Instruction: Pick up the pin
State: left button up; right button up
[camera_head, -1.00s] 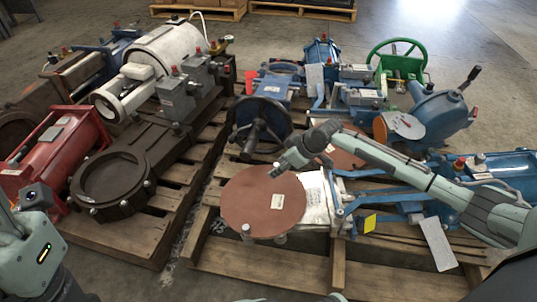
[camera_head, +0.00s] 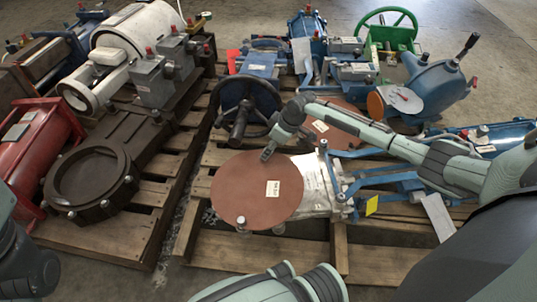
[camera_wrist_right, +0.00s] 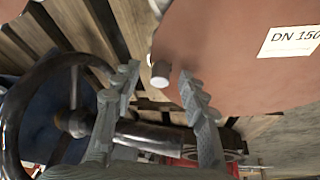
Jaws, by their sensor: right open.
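My right gripper (camera_wrist_right: 157,85) is open. Its two fingers appear on either side of the cylinder in the picture, with no contact visible. In the head view my right gripper (camera_head: 267,156) is above the far edge of the disc (camera_head: 245,190). It hides what lies below it.
The disc lies over a wooden pallet (camera_head: 300,255). A red housing (camera_head: 40,135) and black ring fitting (camera_head: 92,178) are left.

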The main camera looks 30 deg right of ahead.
grip_shut()
jog(key=shift+r, duration=0.1)
dwell(0.4)
